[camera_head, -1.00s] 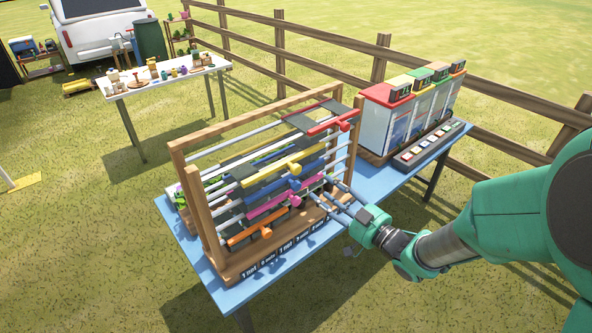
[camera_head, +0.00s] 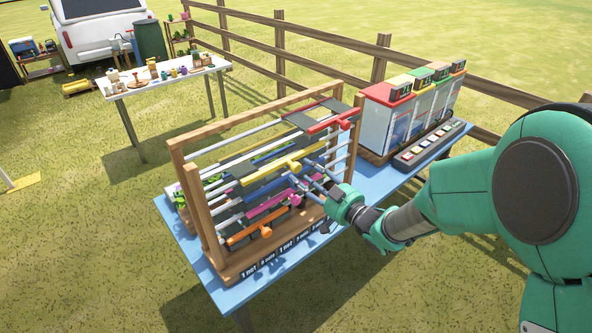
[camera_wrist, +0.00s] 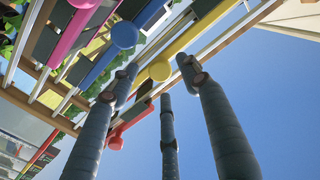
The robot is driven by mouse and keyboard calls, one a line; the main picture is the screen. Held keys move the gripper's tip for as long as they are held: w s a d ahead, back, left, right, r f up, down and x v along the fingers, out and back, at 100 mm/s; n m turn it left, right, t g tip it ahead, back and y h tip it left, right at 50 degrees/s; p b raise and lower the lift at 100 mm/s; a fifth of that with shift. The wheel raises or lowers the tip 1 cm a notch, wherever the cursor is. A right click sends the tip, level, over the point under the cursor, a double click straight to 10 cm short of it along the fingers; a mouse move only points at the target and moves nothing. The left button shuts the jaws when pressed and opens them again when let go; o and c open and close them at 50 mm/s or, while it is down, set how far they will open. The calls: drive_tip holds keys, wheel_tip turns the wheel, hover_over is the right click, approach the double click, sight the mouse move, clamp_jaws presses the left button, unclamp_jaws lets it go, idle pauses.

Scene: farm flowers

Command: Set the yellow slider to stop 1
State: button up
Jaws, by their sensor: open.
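The yellow slider (camera_head: 268,173) is a flat bar with a round knob, on a rail in the wooden frame (camera_head: 178,160). Its yellow knob (camera_wrist: 159,70) is near the middle of the wrist view. My gripper (camera_head: 310,181) is open, its three grey fingers pointing toward the frame at about the yellow slider's height, just right of its knob. In the wrist view the fingertips (camera_wrist: 162,84) spread around the line to the knob. I see no clear contact, and the gap in depth is hard to judge. The stop markings on the yellow rail are unreadable.
A red slider (camera_head: 331,124) is above; blue (camera_head: 295,184), magenta (camera_head: 270,206) and orange (camera_head: 248,234) sliders are below, close to my fingers. The frame stands on a blue table (camera_head: 222,291). A dispenser with coloured tops (camera_head: 385,125) stands behind right. Open grass lies in front.

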sight(298, 170)
drive_tip(key=shift+x, duration=2.35)
clamp_jaws()
